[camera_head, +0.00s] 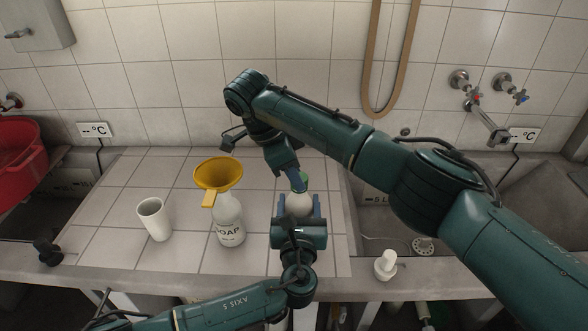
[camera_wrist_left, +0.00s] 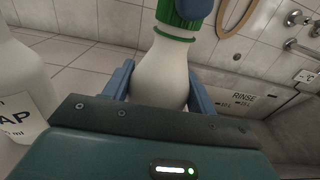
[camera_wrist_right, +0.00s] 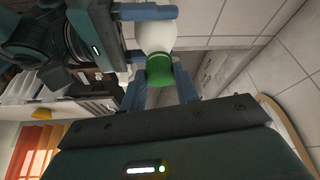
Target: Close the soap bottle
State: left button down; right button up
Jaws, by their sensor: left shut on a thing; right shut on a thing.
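A white bottle (camera_head: 299,203) with a green cap (camera_head: 303,180) stands upright on the tiled counter's right part. My left gripper (camera_head: 298,208) is shut around its body; the left wrist view shows the bottle (camera_wrist_left: 160,75) between the blue fingers. My right gripper (camera_wrist_right: 160,88) is shut on the green cap (camera_wrist_right: 159,70), at the bottle's top. The cap sits over the neck; I cannot tell how tight it is. A second white bottle (camera_head: 229,222), labelled SOAP, stands to the left with a yellow funnel (camera_head: 219,174) in its mouth.
A white cup (camera_head: 154,219) stands left of the SOAP bottle. A sink with taps (camera_head: 478,97) lies right, a red basin (camera_head: 18,150) far left. The back-left counter is clear.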

jog(key=shift+w+r+m+g, duration=0.1)
jog(key=shift+w+m+g, duration=0.1)
jog(key=shift+m, duration=0.35)
jog(key=shift+w+m+g, duration=0.1)
jog(key=shift+m+g, duration=0.1)
jog(key=shift+m, duration=0.35)
jog(key=shift+m+g, duration=0.3)
jog(key=shift+m, duration=0.3)
jog(key=o, duration=1)
jog(key=shift+s, duration=0.1)
jog(key=shift+r, duration=2.2)
jog(key=shift+c, duration=0.3)
